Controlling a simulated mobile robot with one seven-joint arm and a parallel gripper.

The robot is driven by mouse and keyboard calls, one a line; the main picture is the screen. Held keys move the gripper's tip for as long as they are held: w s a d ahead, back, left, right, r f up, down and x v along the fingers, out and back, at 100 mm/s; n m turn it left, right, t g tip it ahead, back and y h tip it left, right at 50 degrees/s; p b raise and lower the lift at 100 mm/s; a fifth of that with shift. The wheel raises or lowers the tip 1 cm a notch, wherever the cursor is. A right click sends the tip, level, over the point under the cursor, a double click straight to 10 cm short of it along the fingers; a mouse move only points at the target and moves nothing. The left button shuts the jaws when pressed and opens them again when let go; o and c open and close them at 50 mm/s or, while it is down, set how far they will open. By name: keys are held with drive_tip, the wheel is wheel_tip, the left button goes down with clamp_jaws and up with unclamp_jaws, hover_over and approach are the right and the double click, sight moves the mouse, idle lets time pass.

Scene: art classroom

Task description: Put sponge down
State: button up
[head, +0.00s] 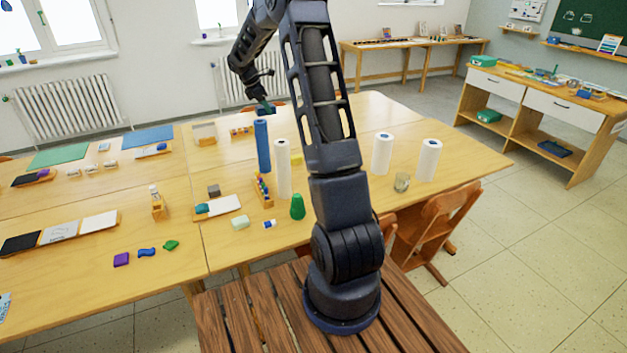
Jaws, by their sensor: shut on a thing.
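My gripper (265,102) is high over the far part of the long wooden table (345,213), in the upper middle of the head view. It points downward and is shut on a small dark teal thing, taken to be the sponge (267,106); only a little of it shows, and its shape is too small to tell. It appears above and behind the blue roll, apart from the tabletop.
A tall blue roll (262,147) and white paper rolls (283,170), (382,154), (429,160) stand upright. A green cone-like thing (297,207) and a glass (402,182) stand near the front edge. A wooden tray (204,134) lies at the back. Bare tabletop shows between them.

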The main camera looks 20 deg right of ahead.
drive_tip(key=s+d, duration=0.5)
drive_tip(key=d, duration=0.3)
drive_tip(key=s+d, duration=0.5)
drive_tip(key=d, duration=0.4)
wheel_tip(320, 180, down, 31)
drive_tip(key=shift+s+f, duration=0.1)
drive_tip(key=shift+s, duration=0.05)
drive_tip(key=o, duration=1)
drive_tip(key=shift+c, duration=0.2)
